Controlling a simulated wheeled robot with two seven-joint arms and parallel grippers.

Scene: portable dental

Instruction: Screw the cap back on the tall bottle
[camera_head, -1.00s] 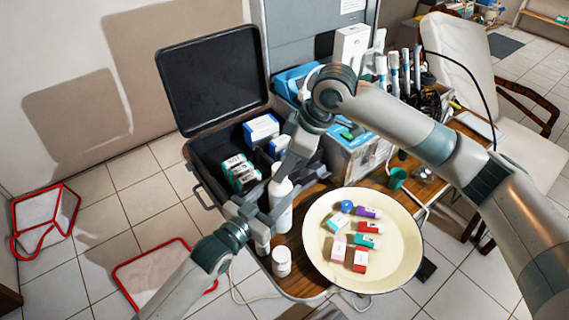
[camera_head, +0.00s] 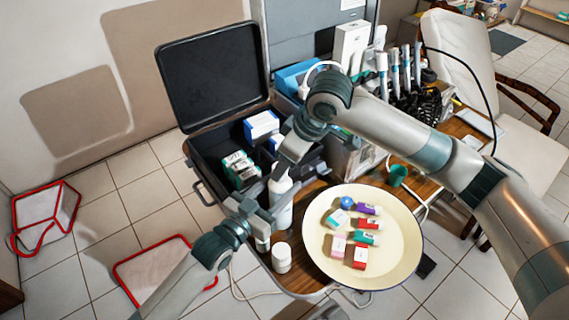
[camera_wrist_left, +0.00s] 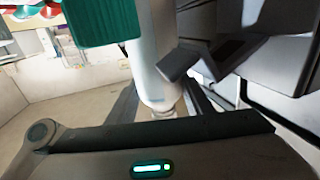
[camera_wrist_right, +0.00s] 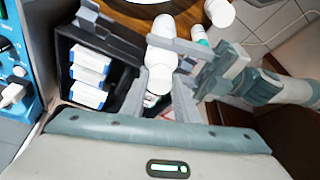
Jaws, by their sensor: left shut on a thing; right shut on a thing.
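The tall white bottle (camera_head: 281,205) stands upright at the table's left edge. My left gripper (camera_head: 268,212) is shut around its body from the left; the bottle also shows in the left wrist view (camera_wrist_left: 150,60). My right gripper (camera_head: 282,170) comes from above and is shut at the bottle's top. In the right wrist view the white cap (camera_wrist_right: 158,79) is between its fingers, in line with the bottle (camera_wrist_right: 162,30). Whether the cap sits fully on the neck cannot be told; the fingers hide the join in the head view.
A short white bottle (camera_head: 281,258) stands just in front. A cream plate (camera_head: 398,265) with several small coloured boxes is to the right. An open black case (camera_head: 205,160) with boxes lies behind left. A green cup (camera_head: 397,175) stands behind the plate.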

